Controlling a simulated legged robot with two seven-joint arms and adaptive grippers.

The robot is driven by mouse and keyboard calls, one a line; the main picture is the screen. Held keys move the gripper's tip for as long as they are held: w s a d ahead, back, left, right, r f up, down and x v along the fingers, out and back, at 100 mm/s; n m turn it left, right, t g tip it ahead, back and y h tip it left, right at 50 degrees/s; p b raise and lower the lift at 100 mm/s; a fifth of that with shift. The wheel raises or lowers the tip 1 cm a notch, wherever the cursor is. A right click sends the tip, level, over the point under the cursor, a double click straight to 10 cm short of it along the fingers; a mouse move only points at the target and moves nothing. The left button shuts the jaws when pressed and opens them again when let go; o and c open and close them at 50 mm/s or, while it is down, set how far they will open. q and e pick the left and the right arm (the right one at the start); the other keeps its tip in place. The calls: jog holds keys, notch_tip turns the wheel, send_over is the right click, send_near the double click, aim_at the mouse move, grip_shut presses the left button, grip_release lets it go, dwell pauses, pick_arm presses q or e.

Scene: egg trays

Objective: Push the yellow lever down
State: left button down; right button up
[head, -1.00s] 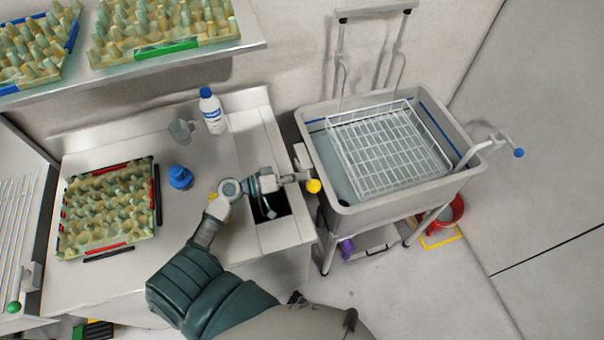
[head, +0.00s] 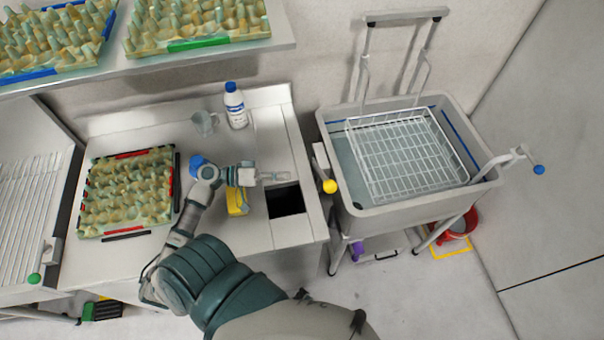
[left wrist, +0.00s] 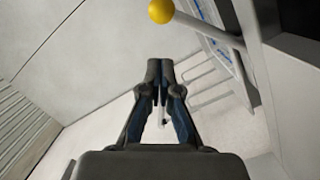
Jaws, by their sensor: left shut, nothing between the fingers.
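The yellow lever shows as a yellow ball knob (head: 329,186) on a pale arm at the left side of the grey tub. In the left wrist view, the yellow knob (left wrist: 161,11) is at the top, beyond the fingertips, with its pale rod running to the right. My left gripper (head: 286,176) is to the left of the knob, over the counter near the dark square opening, with a clear gap to the knob. Its fingers (left wrist: 161,72) are together in the left wrist view, with nothing between them. My right gripper is not in view.
A grey tub (head: 400,212) with a wire basket stands on the right. A white bottle (head: 237,112), a clear mug (head: 204,123), a yellow object (head: 237,203) and an egg tray (head: 127,236) are on the counter. A shelf (head: 200,55) with egg trays hangs above.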

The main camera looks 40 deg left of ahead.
pick_arm(q)
jog(key=w+a+r+m+g+p, duration=0.3)
jog(key=w+a+r+g+p, duration=0.1)
jog(key=w+r+g+p, duration=0.15)
jog(key=w+d+f+p, duration=0.2)
jog(key=d+f, duration=0.4)
jog(key=d, duration=0.5)
jog(key=shift+d+p, duration=0.4)
jog(key=shift+p, duration=0.2)
jog(key=shift+g, duration=0.25)
